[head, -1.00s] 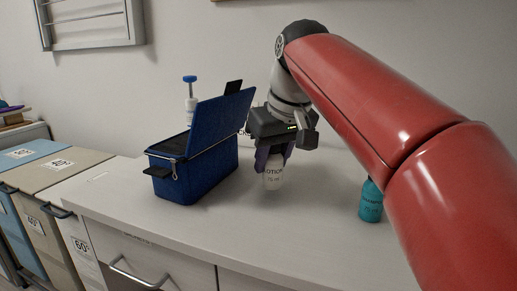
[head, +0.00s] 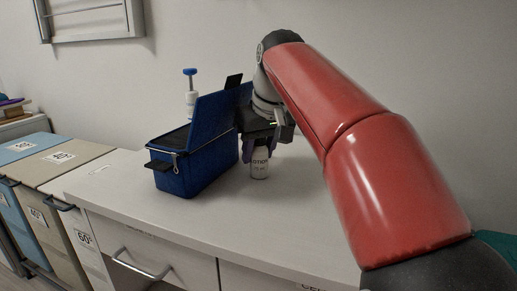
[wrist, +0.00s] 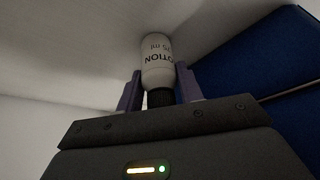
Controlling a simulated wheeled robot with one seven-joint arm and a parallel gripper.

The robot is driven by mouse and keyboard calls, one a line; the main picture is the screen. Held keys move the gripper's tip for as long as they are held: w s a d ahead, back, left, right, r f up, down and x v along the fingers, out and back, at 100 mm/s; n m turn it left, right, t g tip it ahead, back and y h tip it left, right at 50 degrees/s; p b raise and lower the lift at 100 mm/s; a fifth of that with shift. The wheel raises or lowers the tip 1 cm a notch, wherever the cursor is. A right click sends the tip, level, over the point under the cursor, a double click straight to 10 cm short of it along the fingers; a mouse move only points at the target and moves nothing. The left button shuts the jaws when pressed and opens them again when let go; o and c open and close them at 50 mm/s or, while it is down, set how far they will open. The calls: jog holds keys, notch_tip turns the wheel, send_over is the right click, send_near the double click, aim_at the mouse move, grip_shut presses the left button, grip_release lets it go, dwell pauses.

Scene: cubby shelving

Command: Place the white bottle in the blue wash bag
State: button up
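The white bottle (head: 260,164), labelled LOTION, is upright beneath my gripper (head: 261,146). In the wrist view the bottle (wrist: 157,60) has its black cap toward the gripper, and the purple fingers (wrist: 158,90) are shut around its upper part. I cannot tell whether its base clears the counter. The blue wash bag (head: 202,167) stands on the counter just left of the bottle, apart from it. Its lid (head: 222,112) is raised on the side toward my gripper. The bag's inside is mostly hidden. A blue side of it also shows in the wrist view (wrist: 255,60).
A white bottle with a blue pump top (head: 190,90) shows at the bag's far side. The white counter (head: 220,220) is clear in front. Labelled bins (head: 50,170) stand at left. A teal thing (head: 497,243) shows at the right edge, partly hidden by my arm.

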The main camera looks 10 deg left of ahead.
jog(key=o, duration=0.3)
jog(key=shift+r, duration=0.15)
